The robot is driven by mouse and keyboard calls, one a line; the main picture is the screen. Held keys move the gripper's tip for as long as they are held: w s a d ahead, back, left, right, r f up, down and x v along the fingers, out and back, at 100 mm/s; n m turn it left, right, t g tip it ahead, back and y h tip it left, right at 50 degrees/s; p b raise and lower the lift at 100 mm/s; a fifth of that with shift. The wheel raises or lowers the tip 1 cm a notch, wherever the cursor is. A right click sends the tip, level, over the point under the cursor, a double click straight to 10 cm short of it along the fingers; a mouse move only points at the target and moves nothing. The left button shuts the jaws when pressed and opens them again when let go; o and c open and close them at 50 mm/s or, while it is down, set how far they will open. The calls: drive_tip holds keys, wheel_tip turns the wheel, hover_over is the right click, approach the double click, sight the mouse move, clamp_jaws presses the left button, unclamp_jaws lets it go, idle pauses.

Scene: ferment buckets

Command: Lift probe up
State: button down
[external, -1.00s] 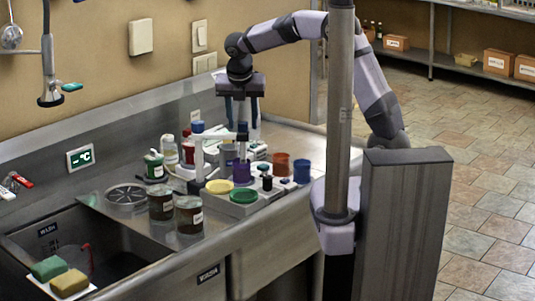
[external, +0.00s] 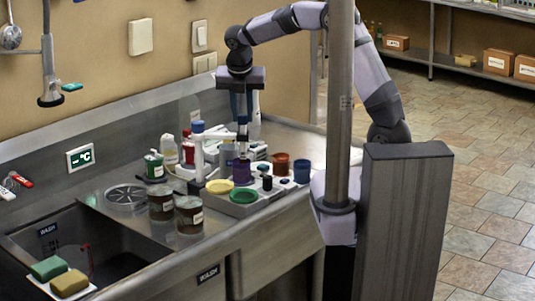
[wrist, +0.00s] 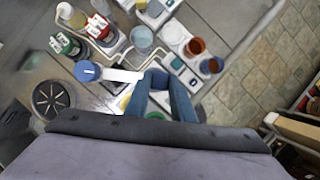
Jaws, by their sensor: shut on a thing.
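My gripper (external: 242,119) points straight down over the counter. Its blue fingers are shut on the upper part of the probe (external: 242,132), which stands upright. The lower end of the probe goes down at the purple bucket (external: 241,174); whether its tip is inside is hard to tell. In the wrist view the blue fingers (wrist: 157,74) meet at the end of the white arm (wrist: 120,75) and hide most of the probe.
Yellow (external: 219,187) and green (external: 244,196) lids lie in front of the purple bucket. Brown (external: 281,164) and blue (external: 302,171) buckets stand to its right. Two jars (external: 189,214) stand at front left, near the sink (external: 110,245). Space above the bucket is clear apart from my arm.

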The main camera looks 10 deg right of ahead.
wheel_tip(320, 180, up, 4)
drive_tip(key=p, duration=0.2)
drive_tip(key=shift+f+p, duration=0.1)
drive_tip(key=shift+p, duration=0.3)
drive_tip(key=shift+w, duration=0.1)
drive_tip(key=c, duration=1.5)
unclamp_jaws()
drive_tip(key=shift+b+v, duration=1.05)
drive_tip(key=shift+v, duration=2.7)
